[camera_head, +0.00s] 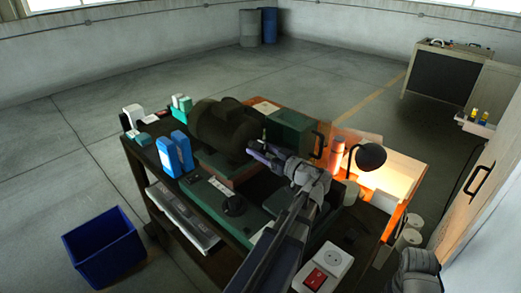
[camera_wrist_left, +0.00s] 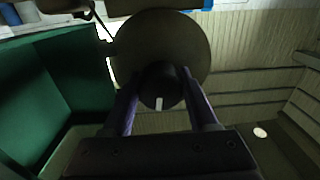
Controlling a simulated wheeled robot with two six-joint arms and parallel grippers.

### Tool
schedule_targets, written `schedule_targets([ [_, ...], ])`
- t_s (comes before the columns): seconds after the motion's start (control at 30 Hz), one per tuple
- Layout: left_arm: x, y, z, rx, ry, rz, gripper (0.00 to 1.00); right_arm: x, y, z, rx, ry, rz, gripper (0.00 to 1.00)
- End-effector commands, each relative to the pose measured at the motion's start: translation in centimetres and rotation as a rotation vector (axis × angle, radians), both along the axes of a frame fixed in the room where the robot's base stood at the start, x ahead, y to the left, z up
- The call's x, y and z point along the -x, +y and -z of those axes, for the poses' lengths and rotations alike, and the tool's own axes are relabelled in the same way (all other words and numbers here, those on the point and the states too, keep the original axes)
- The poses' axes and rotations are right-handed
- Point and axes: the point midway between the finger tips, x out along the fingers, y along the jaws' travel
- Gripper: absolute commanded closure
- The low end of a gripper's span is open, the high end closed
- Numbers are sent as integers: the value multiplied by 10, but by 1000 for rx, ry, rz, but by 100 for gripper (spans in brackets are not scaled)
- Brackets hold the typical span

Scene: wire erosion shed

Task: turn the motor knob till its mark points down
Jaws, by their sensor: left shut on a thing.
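The dark motor (camera_head: 226,127) stands on the bench, its round end face towards my left arm. My left gripper (camera_head: 257,149) reaches it from the lower right, fingers at that face. In the left wrist view the fingers (camera_wrist_left: 162,95) are shut on the round dark knob (camera_wrist_left: 160,75), one on each side. The knob's white mark (camera_wrist_left: 159,104) points towards the bottom edge of that picture. That view looks turned over, so I cannot tell the mark's true direction from it. In the head view the knob and mark are too small or hidden to make out. My right gripper is out of view.
A green box (camera_head: 290,130) with a black handle stands right of the motor. Blue boxes (camera_head: 175,153) stand to its left. A lit black lamp (camera_head: 370,156) and a red-switch box (camera_head: 322,268) are on the right. A blue bin (camera_head: 103,245) is on the floor.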

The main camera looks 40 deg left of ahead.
Motion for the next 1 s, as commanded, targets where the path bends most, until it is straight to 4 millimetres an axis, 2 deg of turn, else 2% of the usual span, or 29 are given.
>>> schedule_targets([
  [0.37,1,0,0,-8,110,0,96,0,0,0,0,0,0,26],
  [1.0,2,0,-1,-58,692,0,96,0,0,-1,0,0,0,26],
])
